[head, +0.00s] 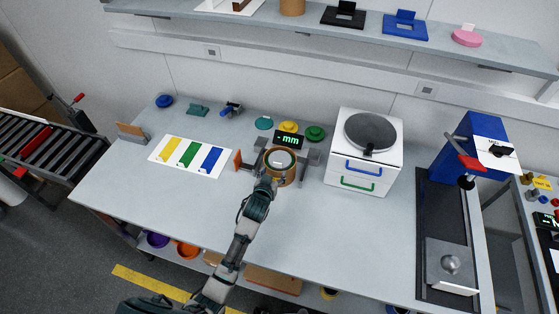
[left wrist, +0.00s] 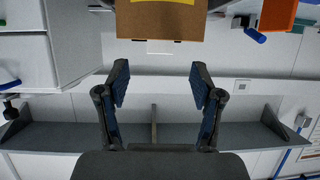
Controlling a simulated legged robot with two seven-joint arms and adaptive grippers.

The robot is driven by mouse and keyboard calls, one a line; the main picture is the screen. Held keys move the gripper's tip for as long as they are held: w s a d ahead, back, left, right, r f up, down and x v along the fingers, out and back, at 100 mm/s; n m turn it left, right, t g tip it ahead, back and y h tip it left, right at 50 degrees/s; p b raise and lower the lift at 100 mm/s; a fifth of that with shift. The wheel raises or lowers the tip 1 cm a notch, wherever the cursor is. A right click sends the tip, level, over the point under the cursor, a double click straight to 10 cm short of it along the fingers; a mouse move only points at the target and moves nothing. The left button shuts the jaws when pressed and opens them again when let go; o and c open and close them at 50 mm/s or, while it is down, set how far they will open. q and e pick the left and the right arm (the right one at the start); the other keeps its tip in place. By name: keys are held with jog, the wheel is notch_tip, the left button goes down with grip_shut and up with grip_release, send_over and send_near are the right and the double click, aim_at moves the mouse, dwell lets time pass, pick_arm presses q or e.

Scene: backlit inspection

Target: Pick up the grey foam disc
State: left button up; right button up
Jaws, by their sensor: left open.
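A brown round container (head: 281,180) stands on the workbench near its middle, and a pale grey-white disc (head: 281,159) shows in its top. A darker grey round piece (head: 371,131) lies on the white drawer unit (head: 352,186). I cannot tell for certain which is the foam disc. My left gripper (head: 269,182) is at the near side of the brown container, partly hiding it. In the left wrist view my left gripper (left wrist: 159,82) is open and empty, with a brown surface (left wrist: 160,22) beyond its fingertips. My right gripper is not in view.
A digital display (head: 289,140) stands behind the container, with yellow and green round pieces (head: 315,132) nearby. A white card with coloured strips (head: 190,156) lies left. A blue press-like stand (head: 455,150) is right. The bench front is clear.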

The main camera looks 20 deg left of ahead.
aim_at(277, 165)
pick_arm(q)
jog(key=x, duration=0.5)
jog(key=shift+w+d+p, duration=0.1)
jog(key=shift+w+p, duration=0.2)
jog(key=shift+w, duration=0.05)
jog(key=shift+s, duration=0.1)
jog(key=c, duration=0.8)
